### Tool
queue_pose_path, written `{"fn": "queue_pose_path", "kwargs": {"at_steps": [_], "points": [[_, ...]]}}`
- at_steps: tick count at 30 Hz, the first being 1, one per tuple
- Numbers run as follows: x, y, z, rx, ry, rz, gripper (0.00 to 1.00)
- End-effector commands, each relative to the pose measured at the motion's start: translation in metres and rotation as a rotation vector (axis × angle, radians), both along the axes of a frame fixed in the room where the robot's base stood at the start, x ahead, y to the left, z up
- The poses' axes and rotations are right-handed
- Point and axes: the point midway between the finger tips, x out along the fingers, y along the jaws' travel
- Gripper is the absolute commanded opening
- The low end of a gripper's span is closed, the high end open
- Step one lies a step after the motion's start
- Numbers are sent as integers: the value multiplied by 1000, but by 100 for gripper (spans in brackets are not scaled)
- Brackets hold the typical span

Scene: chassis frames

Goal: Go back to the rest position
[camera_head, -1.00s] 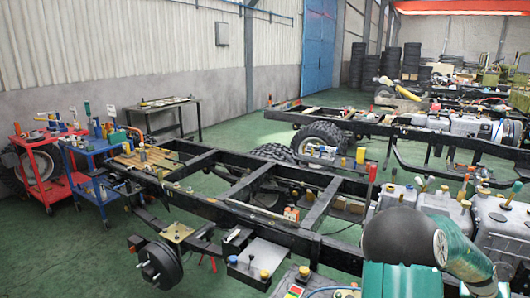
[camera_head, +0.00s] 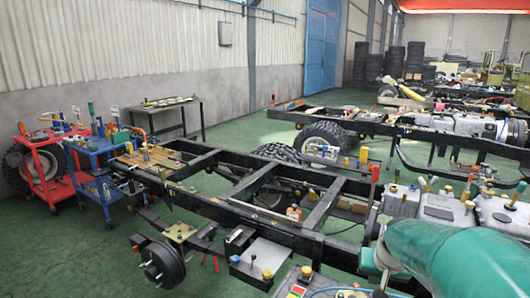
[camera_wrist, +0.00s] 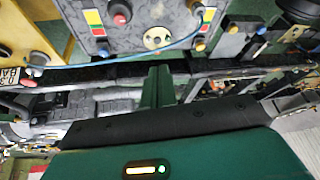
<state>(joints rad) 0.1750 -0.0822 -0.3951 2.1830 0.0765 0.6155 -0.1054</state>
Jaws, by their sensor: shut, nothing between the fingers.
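My gripper (camera_wrist: 158,72) shows in the wrist view as narrow green fingers, shut and empty, in front of its dark edge and green housing. It points toward a dark frame rail and holds nothing that I can see. In the head view my green arm fills the lower right corner, over the near chassis frame (camera_head: 318,208). My gripper cannot be made out in the head view.
A grey control box (camera_wrist: 145,25) with knobs and a blue cable lies beyond the gripper. Grey engine parts (camera_head: 440,207) stand behind my arm. A red cart (camera_head: 45,165), a blue cart (camera_head: 97,160) and a table (camera_head: 165,105) stand left. Green floor lies open at lower left.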

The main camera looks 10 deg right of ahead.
Motion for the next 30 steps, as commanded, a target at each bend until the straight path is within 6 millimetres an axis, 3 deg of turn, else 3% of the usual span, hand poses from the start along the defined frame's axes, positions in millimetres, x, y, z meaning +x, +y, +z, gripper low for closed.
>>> {"fn": "queue_pose_path", "kwargs": {"at_steps": [1, 6, 12, 15, 21, 30], "points": [[-3, 28, 13, 11, -18, 51, 0], [-24, 108, 41, 29, -42, 202, 0], [-68, 185, 63, 2, -55, 370, 0], [-92, 213, 67, -26, -58, 437, 0], [-121, 238, 67, -68, -53, 505, 0], [-123, 240, 67, -71, -52, 511, 0]]}}
